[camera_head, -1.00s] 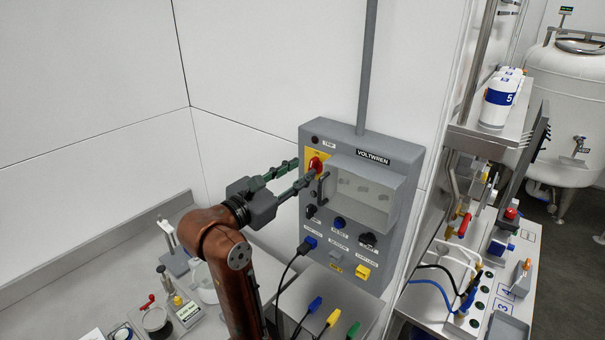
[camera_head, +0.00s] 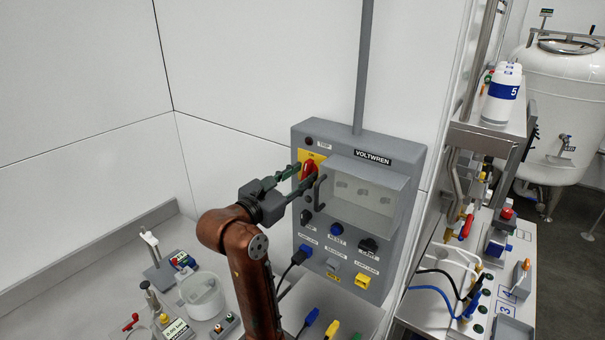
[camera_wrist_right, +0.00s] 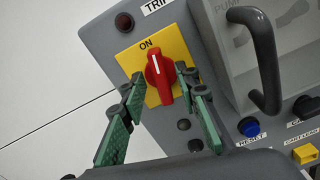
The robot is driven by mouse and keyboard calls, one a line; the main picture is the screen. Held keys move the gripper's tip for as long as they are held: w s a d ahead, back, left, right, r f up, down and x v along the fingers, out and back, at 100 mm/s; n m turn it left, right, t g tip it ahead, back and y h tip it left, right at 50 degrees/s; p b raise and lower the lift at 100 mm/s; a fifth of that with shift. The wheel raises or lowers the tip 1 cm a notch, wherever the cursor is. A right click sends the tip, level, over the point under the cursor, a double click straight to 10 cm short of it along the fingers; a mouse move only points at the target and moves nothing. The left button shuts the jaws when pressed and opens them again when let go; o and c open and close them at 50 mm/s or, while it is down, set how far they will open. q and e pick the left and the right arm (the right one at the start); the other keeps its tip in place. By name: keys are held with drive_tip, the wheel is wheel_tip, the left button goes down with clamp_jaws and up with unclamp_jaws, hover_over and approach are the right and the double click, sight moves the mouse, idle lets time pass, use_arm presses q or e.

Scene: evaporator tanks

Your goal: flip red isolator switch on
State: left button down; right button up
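The red isolator switch (camera_wrist_right: 159,80) is a rotary handle on a yellow plate (camera_wrist_right: 128,62) marked "ON". In the right wrist view the end of the handle with the white mark points up toward the "ON" word. In the head view the red handle (camera_head: 310,168) is at the upper left of the grey VOLTWREN panel (camera_head: 305,228). My right gripper (camera_wrist_right: 159,80) is open, with its green fingers on either side of the handle. I cannot tell whether either finger touches it. The right gripper (camera_head: 305,175) also shows in the head view. My left gripper is not in view.
A dark bar handle (camera_wrist_right: 262,60) on the panel's clear cover stands close to the right of my right gripper. Knobs, a blue reset button (camera_head: 336,229) and a yellow block (camera_head: 363,281) sit below. A bench (camera_head: 150,222) with small instruments lies at left.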

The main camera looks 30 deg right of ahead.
drive_tip(key=shift+w+d, duration=0.1)
drive_tip(key=shift+d, duration=0.25)
drive_tip(key=shift+c, duration=0.4)
clamp_jaws()
